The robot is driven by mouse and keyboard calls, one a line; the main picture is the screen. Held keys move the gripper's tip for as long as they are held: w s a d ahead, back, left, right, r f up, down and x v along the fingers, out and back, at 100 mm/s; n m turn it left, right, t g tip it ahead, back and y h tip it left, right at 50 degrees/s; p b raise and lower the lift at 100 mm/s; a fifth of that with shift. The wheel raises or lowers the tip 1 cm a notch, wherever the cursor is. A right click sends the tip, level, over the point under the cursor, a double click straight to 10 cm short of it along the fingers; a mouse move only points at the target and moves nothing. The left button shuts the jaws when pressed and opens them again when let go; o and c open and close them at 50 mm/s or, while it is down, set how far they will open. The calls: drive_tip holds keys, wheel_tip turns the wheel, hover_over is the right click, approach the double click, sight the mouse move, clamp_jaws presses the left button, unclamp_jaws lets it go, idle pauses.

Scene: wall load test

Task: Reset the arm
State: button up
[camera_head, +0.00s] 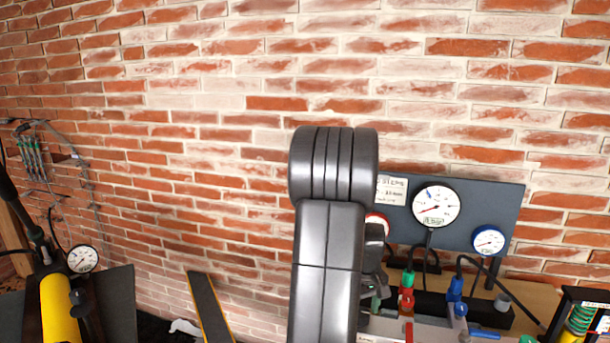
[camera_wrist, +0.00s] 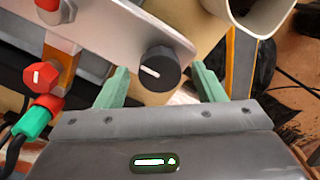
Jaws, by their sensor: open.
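My gripper (camera_wrist: 161,80) shows in the wrist view with its two green fingers apart. A black round knob (camera_wrist: 160,68) with a white mark, on a grey panel (camera_wrist: 120,25), appears in the gap between the fingers. I cannot tell whether the fingers touch it. In the head view my dark arm stands in the middle and hides most of my gripper and part of the panel behind it.
A dark board with a large gauge (camera_head: 436,206) and a smaller blue-rimmed gauge (camera_head: 488,241) stands against the brick wall (camera_head: 200,120). Red (camera_head: 407,292) and blue (camera_head: 456,295) fittings with cables sit below. A yellow cylinder (camera_head: 59,308) with a gauge (camera_head: 82,259) is at left.

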drive_tip(key=m, duration=1.2)
drive_tip(key=shift+p, duration=0.3)
drive_tip(key=shift+m, duration=2.2)
drive_tip(key=shift+r, duration=0.15)
